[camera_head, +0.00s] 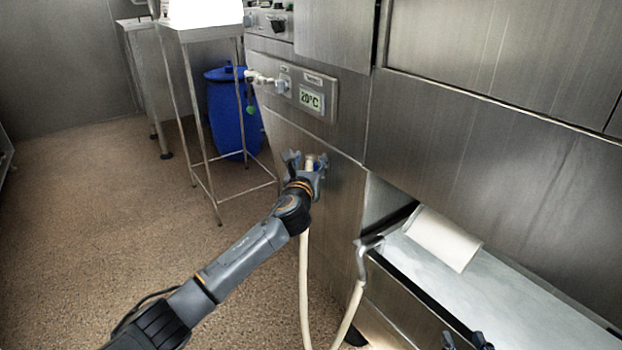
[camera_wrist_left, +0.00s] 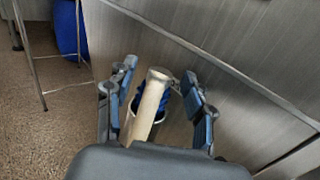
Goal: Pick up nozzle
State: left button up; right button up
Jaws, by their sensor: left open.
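The cream nozzle (camera_wrist_left: 150,101) at the end of a hose stands upright, tilted slightly, against the steel machine front. Its top shows in the head view (camera_head: 310,161). A blue holder (camera_wrist_left: 164,97) is partly visible behind it. My left gripper (camera_head: 304,158) is open around the nozzle, with a finger on each side; in the left wrist view (camera_wrist_left: 160,80) gaps show between the nozzle and both fingers. The lower nozzle is hidden by my gripper body. Two dark fingertips of my right gripper (camera_head: 465,341) show apart at the bottom edge, with nothing visible between them.
The cream hose (camera_head: 304,290) hangs in a loop to a bent metal pipe (camera_head: 364,252) at the steel trough (camera_head: 430,322). A white roller (camera_head: 442,238) lies over the trough. A blue barrel (camera_head: 235,120) and steel stand (camera_head: 200,125) are behind; floor is clear at left.

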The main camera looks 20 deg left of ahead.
pick_arm(q)
jog(key=shift+w, duration=0.1)
grip_shut()
jog(key=shift+r, duration=0.1)
dwell(0.5)
